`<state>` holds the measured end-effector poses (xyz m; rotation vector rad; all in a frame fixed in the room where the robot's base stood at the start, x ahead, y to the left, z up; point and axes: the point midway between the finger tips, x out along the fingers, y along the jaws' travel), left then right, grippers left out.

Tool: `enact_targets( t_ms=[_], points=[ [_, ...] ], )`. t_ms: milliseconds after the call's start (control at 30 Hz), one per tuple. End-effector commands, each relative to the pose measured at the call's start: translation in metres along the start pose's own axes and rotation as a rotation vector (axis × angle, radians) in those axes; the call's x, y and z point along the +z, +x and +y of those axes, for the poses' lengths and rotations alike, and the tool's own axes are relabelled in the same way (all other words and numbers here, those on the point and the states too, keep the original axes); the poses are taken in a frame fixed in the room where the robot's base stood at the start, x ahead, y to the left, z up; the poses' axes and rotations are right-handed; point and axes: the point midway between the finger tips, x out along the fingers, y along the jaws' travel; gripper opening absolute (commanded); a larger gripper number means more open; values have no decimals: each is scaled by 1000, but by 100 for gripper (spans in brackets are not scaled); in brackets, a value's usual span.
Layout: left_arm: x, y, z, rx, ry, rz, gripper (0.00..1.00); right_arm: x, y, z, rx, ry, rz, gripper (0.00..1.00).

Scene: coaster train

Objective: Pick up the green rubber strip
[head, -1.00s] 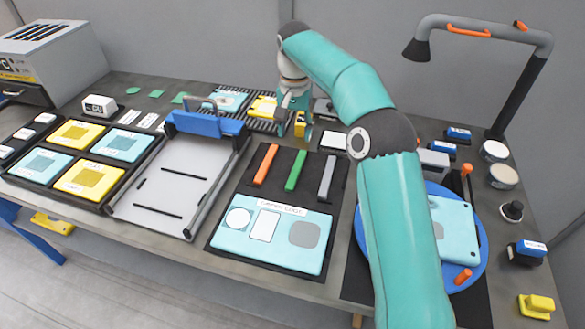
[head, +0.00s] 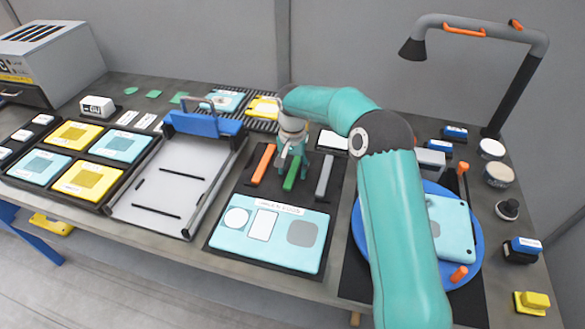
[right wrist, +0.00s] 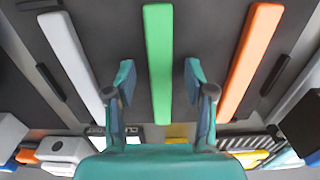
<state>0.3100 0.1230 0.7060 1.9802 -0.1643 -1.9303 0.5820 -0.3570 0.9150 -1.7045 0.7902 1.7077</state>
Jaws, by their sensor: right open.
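The green rubber strip (head: 291,175) lies on the black mat (head: 325,230) between an orange strip (head: 263,165) and a grey strip (head: 325,177). In the head view my right gripper (head: 292,168) is over the far part of the green strip and hides some of it. In the right wrist view the green strip (right wrist: 158,60) runs between the two spread fingers of my right gripper (right wrist: 158,80), with a gap on each side. The right gripper is open and empty. The orange strip (right wrist: 250,60) and grey strip (right wrist: 72,60) lie outside the fingers. My left gripper is not in view.
A labelled teal panel (head: 270,233) lies in front of the strips. A grey tray with a blue clamp (head: 203,125) stands to the left. A blue turntable (head: 473,272) with a teal plate is at right. A lamp (head: 480,30) rises at back right.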

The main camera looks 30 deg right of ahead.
Motion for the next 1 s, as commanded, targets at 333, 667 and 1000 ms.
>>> enact_targets(
  t_ms=[333,667,1000],
  points=[
    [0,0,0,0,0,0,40,0,3,0,-1,0,1,41],
    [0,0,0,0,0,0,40,0,3,-1,-1,-1,1,0],
    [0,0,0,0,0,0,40,0,-1,-2,-2,-2,2,0]
  ],
)
